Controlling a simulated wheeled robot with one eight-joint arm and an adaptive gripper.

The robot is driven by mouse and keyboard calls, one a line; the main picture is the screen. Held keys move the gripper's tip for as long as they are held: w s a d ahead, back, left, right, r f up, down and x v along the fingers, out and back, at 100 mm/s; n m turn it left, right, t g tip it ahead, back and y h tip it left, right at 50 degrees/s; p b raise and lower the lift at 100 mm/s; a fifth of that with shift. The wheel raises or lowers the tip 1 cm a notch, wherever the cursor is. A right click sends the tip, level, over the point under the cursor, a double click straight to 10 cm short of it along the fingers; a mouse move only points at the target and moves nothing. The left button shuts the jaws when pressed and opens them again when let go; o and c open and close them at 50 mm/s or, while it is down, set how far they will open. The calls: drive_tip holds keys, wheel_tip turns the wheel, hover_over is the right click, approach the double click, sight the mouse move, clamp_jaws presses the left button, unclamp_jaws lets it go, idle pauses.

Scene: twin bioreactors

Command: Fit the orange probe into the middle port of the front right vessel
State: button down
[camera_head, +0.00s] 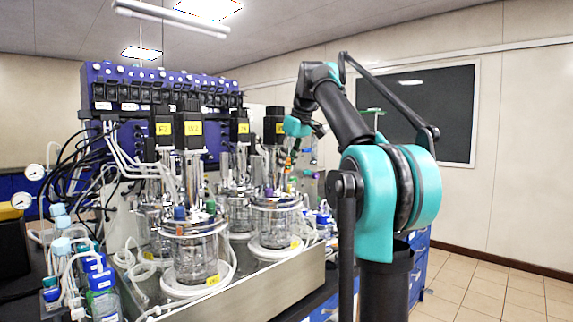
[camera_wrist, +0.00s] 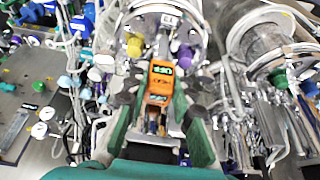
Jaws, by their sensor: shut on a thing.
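My gripper (camera_wrist: 164,86) is shut on the orange probe (camera_wrist: 158,80), which has a dark label and lies between the two fingers in the wrist view. In the head view my gripper (camera_head: 297,140) is above the right side of the front right vessel (camera_head: 275,226), a glass jar with a metal head plate. The vessel's head plate (camera_wrist: 166,12) also shows in the wrist view, beyond the probe. The probe's lower tip and the middle port are hidden or too small to make out.
Another glass vessel (camera_head: 196,262) stands nearer at the left, with a tall black motor above it. Tubes and cables crowd the left. Blue-capped bottles (camera_head: 101,280) stand at the lower left. A blue control unit (camera_head: 160,90) is behind. Floor is open at the right.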

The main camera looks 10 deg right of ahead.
sight(288, 172)
drive_tip(key=shift+f, duration=2)
idle(1.7)
drive_tip(key=shift+f, duration=0.35)
drive_tip(key=shift+f, duration=0.25)
idle(0.4)
drive_tip(key=shift+f, duration=0.35)
drive_tip(key=shift+f, duration=0.3)
idle(0.5)
drive_tip(key=c, duration=1.2)
unclamp_jaws()
